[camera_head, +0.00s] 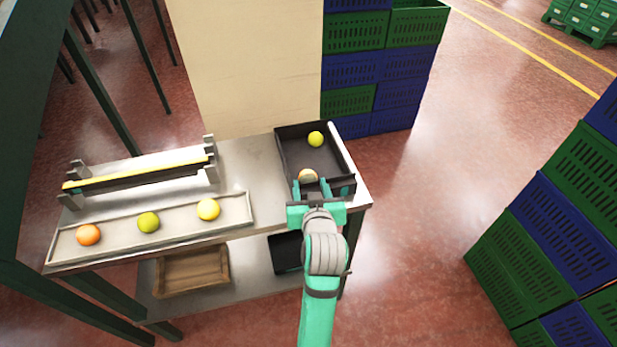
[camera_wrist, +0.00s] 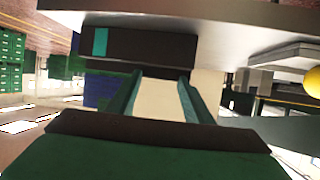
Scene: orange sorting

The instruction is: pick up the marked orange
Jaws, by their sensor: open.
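A fruit (camera_head: 308,175), orange-yellow with a pale patch, lies in the near part of a black tray (camera_head: 283,150) on the table. A yellow-green fruit (camera_head: 316,139) lies farther back in that tray. An orange fruit (camera_head: 88,235) lies at the left end of a long pale tray (camera_head: 180,235). I cannot tell a clear mark on any fruit. My gripper (camera_head: 312,187) is open at the near end of the black tray, close to the near fruit and partly in front of it. In the wrist view nothing shows between the fingers (camera_wrist: 160,90).
A brown tray (camera_head: 192,270) is on the lower shelf. Crates (camera_head: 375,70) are stacked behind and at right; open floor lies between.

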